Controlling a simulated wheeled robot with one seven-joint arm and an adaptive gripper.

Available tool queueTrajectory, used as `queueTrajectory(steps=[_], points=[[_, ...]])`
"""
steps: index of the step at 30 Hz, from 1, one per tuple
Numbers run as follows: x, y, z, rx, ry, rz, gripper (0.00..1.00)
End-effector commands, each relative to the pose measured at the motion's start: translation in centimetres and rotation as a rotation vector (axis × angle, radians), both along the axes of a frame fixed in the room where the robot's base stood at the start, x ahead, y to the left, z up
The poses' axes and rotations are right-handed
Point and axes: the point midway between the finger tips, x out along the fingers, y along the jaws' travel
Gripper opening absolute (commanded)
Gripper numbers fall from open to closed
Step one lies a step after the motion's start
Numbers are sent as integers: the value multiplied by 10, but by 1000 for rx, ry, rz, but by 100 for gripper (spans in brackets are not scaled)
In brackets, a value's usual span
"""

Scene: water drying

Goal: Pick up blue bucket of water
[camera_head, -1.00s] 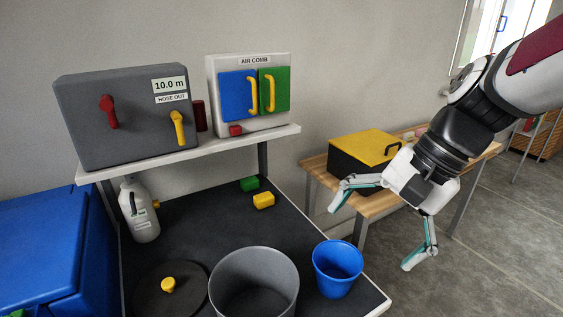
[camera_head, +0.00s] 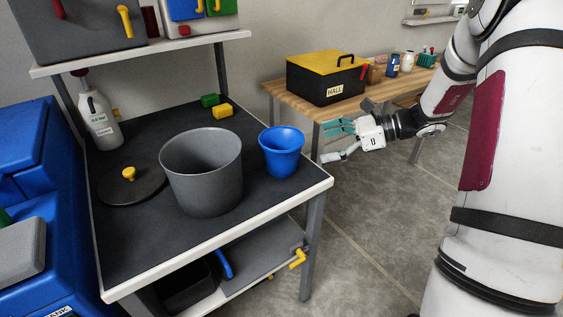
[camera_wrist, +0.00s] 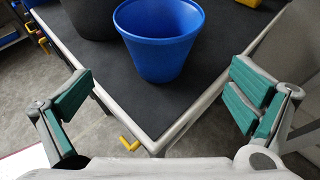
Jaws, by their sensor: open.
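The blue bucket (camera_head: 282,153) stands upright near the right corner of the dark-topped table (camera_head: 130,235), just right of a larger grey bucket (camera_head: 203,178). Its contents cannot be made out. My gripper (camera_head: 336,142) is open and empty, to the right of the blue bucket and apart from it. In the wrist view the blue bucket (camera_wrist: 160,45) is ahead, between the two spread teal-padded fingers and beyond their tips (camera_wrist: 160,95). The table corner lies between the gripper and the bucket.
A black lid with a yellow knob (camera_head: 129,175) lies left of the grey bucket. A white bottle (camera_head: 100,122) and green and yellow blocks (camera_head: 222,111) are further back. A wooden bench (camera_head: 290,97) carries a black and yellow box (camera_head: 325,80). Open floor lies right of the table.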

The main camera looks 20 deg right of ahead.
Motion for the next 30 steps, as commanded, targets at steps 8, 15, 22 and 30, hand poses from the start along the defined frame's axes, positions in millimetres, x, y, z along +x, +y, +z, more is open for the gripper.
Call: queueTrajectory(steps=[8,15,22,30], points=[[21,45,-21,0,0,6,100],[30,61,-29,-1,0,4,100],[36,74,-41,-2,1,6,100],[49,101,-56,-2,0,6,100]])
